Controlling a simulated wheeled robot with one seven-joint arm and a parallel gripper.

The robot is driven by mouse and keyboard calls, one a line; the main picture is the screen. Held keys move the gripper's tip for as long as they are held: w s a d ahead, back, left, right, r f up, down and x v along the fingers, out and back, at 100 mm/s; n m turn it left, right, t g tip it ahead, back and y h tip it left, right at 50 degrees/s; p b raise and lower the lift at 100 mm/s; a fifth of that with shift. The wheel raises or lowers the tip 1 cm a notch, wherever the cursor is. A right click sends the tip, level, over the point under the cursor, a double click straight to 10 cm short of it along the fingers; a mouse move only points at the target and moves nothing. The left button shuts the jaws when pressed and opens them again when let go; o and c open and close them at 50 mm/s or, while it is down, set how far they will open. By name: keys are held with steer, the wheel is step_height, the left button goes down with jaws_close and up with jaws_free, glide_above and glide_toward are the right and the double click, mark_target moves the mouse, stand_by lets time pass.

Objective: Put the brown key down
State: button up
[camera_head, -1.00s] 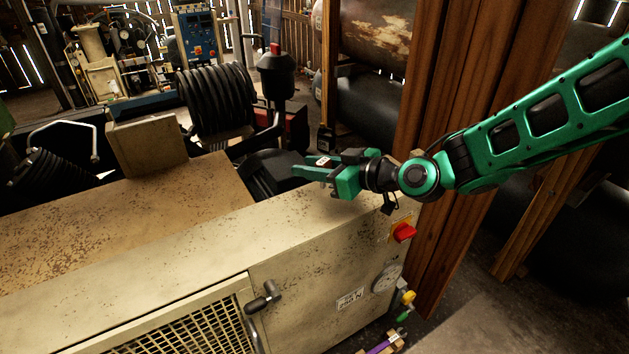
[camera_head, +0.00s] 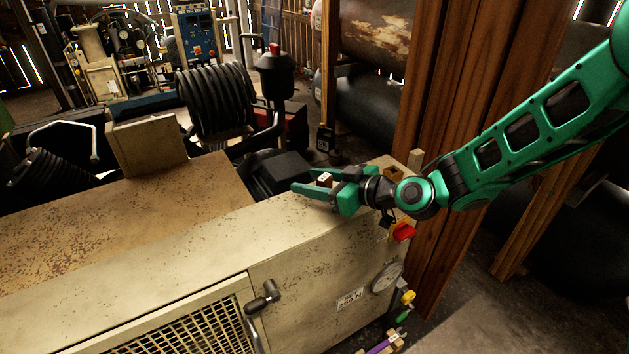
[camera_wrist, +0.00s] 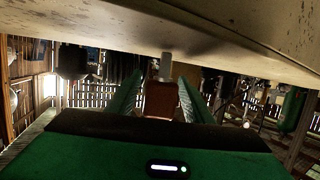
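The brown key (camera_head: 324,180) is a small brown block with a white label in the head view. It is at the far edge of the beige compressor's top (camera_head: 215,225), beside a black box-like part. In the wrist view the brown key (camera_wrist: 160,100) shows between the fingers, with a pale grey end toward the beige surface. My gripper (camera_head: 318,183) is around the key with its green fingers spread. The wrist view also shows my gripper (camera_wrist: 160,92) with narrow gaps on both sides of the key. Whether the key fully rests on the surface is hard to tell.
A red switch (camera_head: 403,232) and a gauge (camera_head: 387,277) are on the compressor's end face. A black motor-like part (camera_head: 280,172) lies just behind the gripper. Wooden posts (camera_head: 450,130) stand at the right. The beige top is largely clear to the left.

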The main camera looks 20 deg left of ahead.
steer(key=v, duration=1.2)
steer(key=s+d+f+m+h, duration=0.1)
steer(key=d+f+m+h, duration=0.15)
steer(key=d, duration=0.75)
steer(key=d+f+m+h, duration=0.1)
steer(key=d+m+h, duration=0.25)
steer(key=d, duration=0.75)
steer(key=s+d+f+m+h, duration=0.15)
steer(key=d+h, duration=0.25)
steer(key=d, duration=0.6)
steer(key=s+d+r+m+g+h, duration=0.1)
steer(key=s+d+r+m+g, duration=0.1)
steer(key=s+d+m, duration=0.4)
steer(key=s+d+r+m+g+h, duration=0.2)
steer(key=s+d+m, duration=0.5)
steer(key=s+d, duration=0.6)
steer(key=shift+s+d+r+g+h, duration=0.3)
steer(key=shift+s+g, duration=0.1)
steer(key=shift+s, duration=0.45)
steer(key=shift+a, duration=0.1)
